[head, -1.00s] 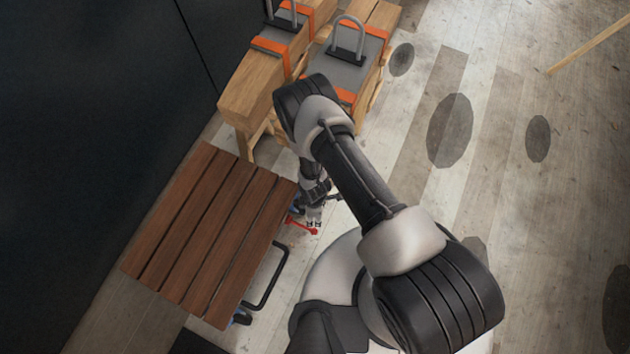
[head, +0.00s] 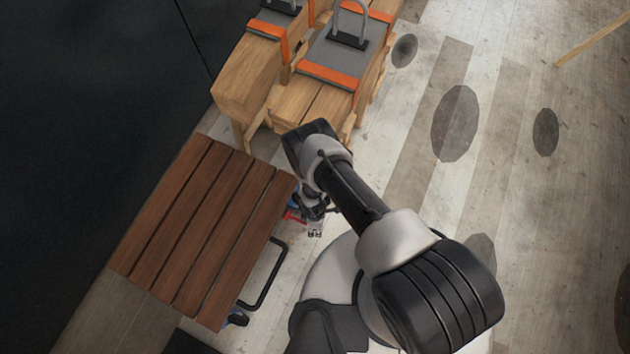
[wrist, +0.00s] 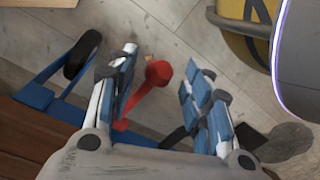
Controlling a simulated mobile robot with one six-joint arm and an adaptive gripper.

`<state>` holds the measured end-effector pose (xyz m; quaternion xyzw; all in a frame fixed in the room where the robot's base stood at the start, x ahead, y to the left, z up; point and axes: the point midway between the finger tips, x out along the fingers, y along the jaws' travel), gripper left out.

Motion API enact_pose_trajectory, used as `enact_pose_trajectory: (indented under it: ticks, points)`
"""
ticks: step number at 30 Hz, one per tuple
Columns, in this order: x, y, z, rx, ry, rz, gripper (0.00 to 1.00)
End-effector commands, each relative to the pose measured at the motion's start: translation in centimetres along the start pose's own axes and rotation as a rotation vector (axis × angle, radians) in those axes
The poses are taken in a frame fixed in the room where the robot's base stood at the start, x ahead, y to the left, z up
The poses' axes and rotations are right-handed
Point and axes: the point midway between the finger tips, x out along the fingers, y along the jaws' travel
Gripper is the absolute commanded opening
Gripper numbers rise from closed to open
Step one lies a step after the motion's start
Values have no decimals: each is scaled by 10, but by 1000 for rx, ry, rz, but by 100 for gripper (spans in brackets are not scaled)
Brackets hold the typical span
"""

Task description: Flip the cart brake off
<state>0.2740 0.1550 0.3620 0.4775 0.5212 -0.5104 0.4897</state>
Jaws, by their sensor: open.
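The cart has a brown slatted wooden top (head: 205,230) and a blue frame, which shows in the wrist view (wrist: 38,97). Its brake is a red lever (head: 291,215), mostly hidden by my arm in the head view. In the wrist view the red lever (wrist: 150,85) slants up to a rounded knob and lies between my two fingers, with gaps on both sides. My gripper (wrist: 160,58) is open and holds nothing. In the head view my gripper (head: 314,231) is just off the cart's right edge. I cannot tell its height over the lever.
A black bar handle (head: 268,275) sticks out from the cart's right side. Wooden benches with grey, orange-edged pads (head: 340,55) stand behind the cart. A dark wall (head: 80,120) runs along the left. The plank floor (head: 410,170) to the right is mostly clear.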

Motion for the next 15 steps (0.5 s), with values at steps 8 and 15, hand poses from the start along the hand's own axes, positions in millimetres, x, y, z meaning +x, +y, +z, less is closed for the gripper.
enact_pose_trajectory:
  ticks: [8,15]
  points:
    - [12,0,0,0,0,0,46]
    - [11,0,0,0,0,0,41]
